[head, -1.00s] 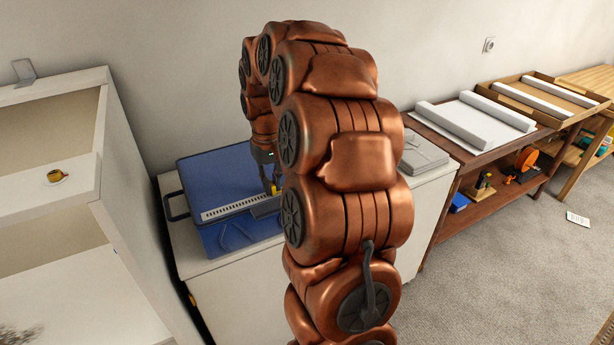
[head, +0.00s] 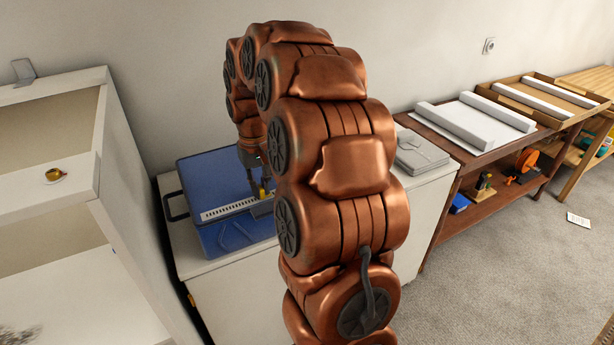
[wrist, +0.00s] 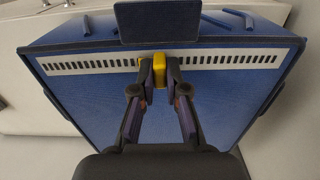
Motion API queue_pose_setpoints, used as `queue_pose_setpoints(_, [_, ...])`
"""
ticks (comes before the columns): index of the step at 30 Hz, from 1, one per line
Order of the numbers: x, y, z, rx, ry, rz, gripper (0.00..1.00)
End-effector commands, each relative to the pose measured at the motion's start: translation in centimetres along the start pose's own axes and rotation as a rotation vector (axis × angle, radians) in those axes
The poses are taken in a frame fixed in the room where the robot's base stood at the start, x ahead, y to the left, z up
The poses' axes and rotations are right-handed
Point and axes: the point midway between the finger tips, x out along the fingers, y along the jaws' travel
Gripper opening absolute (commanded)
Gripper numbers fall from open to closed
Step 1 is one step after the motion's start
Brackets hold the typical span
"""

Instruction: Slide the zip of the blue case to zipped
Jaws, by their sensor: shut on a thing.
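The blue case (head: 212,174) lies on a white cabinet, with a black handle on its left side. Its zip (head: 228,209) is a pale strip with dark teeth, and it runs across the case in the wrist view (wrist: 90,64). A yellow zip slider (wrist: 159,62) sits on the strip near the middle of the wrist view. My gripper (wrist: 159,76) is shut on the yellow slider, with one finger on each side of it. In the head view my gripper (head: 260,190) is partly hidden by my arm. A dark plate (wrist: 157,21) stands beyond the slider.
A grey folded item (head: 420,152) lies on the cabinet right of my arm. A wooden shelf (head: 480,170) with rolls stands at the right.

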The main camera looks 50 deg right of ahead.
Motion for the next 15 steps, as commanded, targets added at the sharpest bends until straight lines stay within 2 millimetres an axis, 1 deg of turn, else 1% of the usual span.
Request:
queue_pose_setpoints(9, [0.01, -0.08, 0.00, 0.000, 0.000, -0.001, 0.00])
queue_pose_setpoints(15, [0.02, -0.58, 0.00, -0.002, 0.000, 0.000, 0.00])
